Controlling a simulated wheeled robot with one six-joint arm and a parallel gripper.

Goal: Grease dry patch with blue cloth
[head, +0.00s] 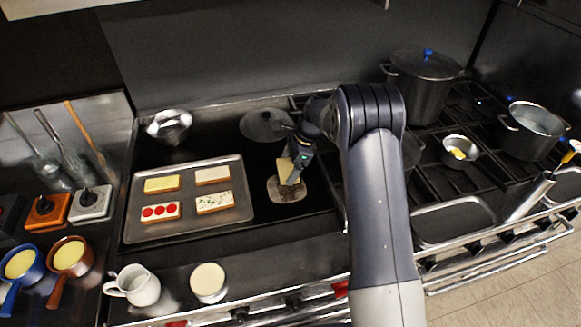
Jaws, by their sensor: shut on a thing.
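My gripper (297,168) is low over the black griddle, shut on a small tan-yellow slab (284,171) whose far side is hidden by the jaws. A pale grey-tan patch (286,193) with a mottled, dull surface lies on the griddle right under the gripper. The slab's lower end overlaps the patch in the picture; I cannot tell whether they touch. I see no blue cloth in this view.
A metal tray (238,229) with several topped bread slices lies left of the patch. A round grey lid (266,124) and a steel bowl (170,127) sit behind. A white jug (134,286) and a cream-filled cup (208,282) stand in front. Pots (424,85) stand right on the burners.

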